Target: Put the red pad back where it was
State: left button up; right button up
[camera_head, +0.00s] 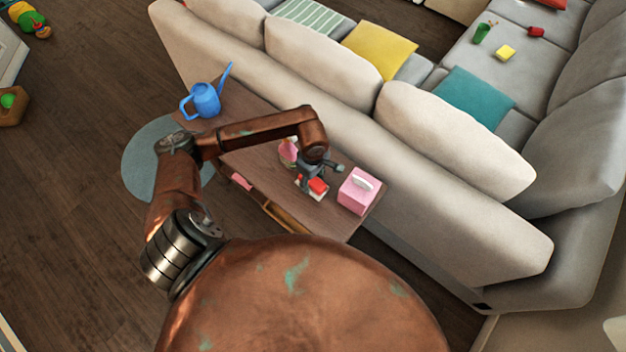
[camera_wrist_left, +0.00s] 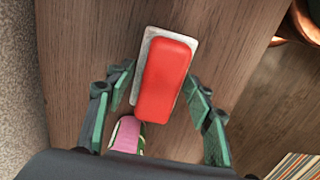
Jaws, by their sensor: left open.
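The red pad (camera_head: 318,186) lies on a small light grey dish (camera_head: 305,190) on the wooden side table (camera_head: 345,226). In the left wrist view the red pad (camera_wrist_left: 166,78) rests lengthwise on the pale dish (camera_wrist_left: 150,36), which shows along its far and side edges. My left gripper (camera_head: 314,183) is over the pad, partly hiding it. In the left wrist view my left gripper (camera_wrist_left: 160,86) is open, its green fingers apart on either side of the pad. I cannot tell how far above the table the fingertips are. My right gripper is not in view.
A pink tissue box (camera_head: 356,194) stands right of the dish. The sofa (camera_head: 300,116) runs along the table's back.

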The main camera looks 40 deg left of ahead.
pick_arm(q)
jog(key=shift+r, duration=0.15)
jog(key=shift+r, duration=0.3)
notch_tip(320, 180, up, 12)
jog(key=p, duration=0.2)
jog(key=shift+f, duration=0.25)
